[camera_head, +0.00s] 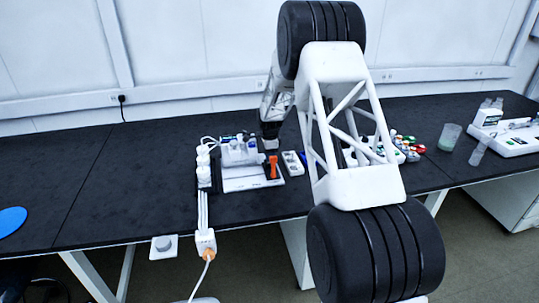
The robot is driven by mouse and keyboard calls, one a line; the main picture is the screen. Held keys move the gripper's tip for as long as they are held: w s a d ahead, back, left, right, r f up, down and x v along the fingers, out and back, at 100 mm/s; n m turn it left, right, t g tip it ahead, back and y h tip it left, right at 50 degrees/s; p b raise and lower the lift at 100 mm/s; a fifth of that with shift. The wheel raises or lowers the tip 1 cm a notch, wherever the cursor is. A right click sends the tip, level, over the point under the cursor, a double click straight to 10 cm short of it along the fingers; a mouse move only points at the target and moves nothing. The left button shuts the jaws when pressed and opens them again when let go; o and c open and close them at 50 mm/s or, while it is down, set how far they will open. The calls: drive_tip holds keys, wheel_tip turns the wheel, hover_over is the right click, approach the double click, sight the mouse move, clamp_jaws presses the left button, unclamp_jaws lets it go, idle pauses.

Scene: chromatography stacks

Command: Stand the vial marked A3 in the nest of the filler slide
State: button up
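My arm crosses the middle of the head view and hides part of the table. My gripper (270,143) is a small dark shape at the arm's end, above the back right part of a white device with a flat base plate (252,184). Its fingers are too small to tell open from shut, or whether they hold anything. An orange part (273,168) stands at the device's right side. I cannot make out the A3 mark, and I cannot tell which part is the filler slide's nest. Several vials with coloured caps (408,146) stand right of my arm, partly hidden by it.
A small white block with dark spots (293,163) lies right of the device. A beaker with green contents (449,138) and a white tray (518,143) stand at right. The table's left is mostly clear.

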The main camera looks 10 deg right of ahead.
drive_tip(key=shift+f, duration=0.2)
idle(0.4)
drive_tip(key=o, duration=1)
drive_tip(key=shift+r, duration=0.1)
drive_tip(key=shift+r, duration=3.95)
